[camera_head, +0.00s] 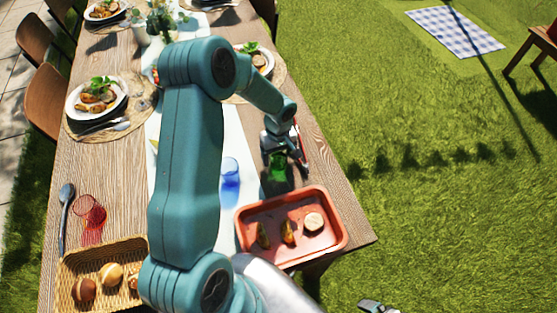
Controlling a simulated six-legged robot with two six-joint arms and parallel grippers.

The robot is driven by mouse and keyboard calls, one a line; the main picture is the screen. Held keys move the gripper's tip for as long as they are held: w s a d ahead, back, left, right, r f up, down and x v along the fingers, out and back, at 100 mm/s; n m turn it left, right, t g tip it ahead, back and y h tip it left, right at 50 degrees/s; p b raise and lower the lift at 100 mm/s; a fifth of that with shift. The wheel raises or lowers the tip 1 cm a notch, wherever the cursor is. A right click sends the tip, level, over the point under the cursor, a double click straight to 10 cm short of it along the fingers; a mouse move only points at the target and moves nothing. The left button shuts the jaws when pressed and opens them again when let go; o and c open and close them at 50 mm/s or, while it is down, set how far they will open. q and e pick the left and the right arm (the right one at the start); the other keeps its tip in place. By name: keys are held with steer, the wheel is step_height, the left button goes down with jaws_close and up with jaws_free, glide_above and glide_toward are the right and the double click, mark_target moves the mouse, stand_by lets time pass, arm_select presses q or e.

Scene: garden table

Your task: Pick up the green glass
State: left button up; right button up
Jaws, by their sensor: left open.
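The green glass (278,167) stands on the wooden table near its right edge, just behind the red tray. My left gripper (286,156) is open at the glass, reaching down from above and behind. Its fingers show around the upper part of the glass and partly hide it. I cannot tell whether they touch it. A grey piece at the bottom edge (378,306), over the grass, looks like part of my right gripper; its jaws are not clear.
A red tray (339,240) with food pieces stands just in front of the glass. A blue glass (230,183) is to its left. A red glass (90,210), a spoon (65,212) and a bread basket (70,255) are farther left. Plates stand behind.

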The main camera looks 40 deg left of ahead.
arm_select(q)
steer(key=shift+w, duration=0.1)
steer(key=c, duration=0.9)
